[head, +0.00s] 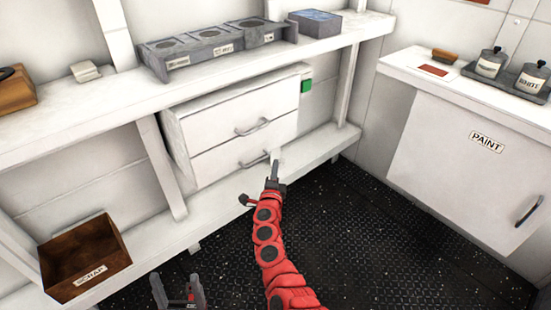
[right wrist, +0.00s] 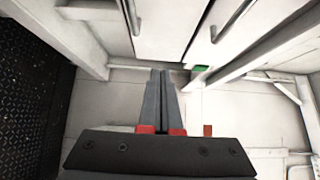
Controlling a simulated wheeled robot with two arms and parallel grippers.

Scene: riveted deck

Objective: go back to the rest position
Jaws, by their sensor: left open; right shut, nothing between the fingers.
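My right gripper (head: 274,166) is at the end of the red arm, in front of the white drawer unit (head: 210,118). Its two grey fingers are shut together and empty in the right wrist view (right wrist: 161,76). It is near the lower drawer's handle (head: 254,160); whether it touches the handle is hard to tell. My left gripper (head: 178,290) is low at the bottom edge of the head view, with its fingers apart and nothing seen between them. Most of the left arm is out of view.
Above the drawers, a shelf (head: 120,101) bears a grey holder with round recesses (head: 210,46) and a blue-topped box (head: 316,22). A brown scrap bin (head: 88,262) stands at lower left. A white paint cabinet (head: 455,165) stands at right. The dark floor (head: 390,240) between is clear.

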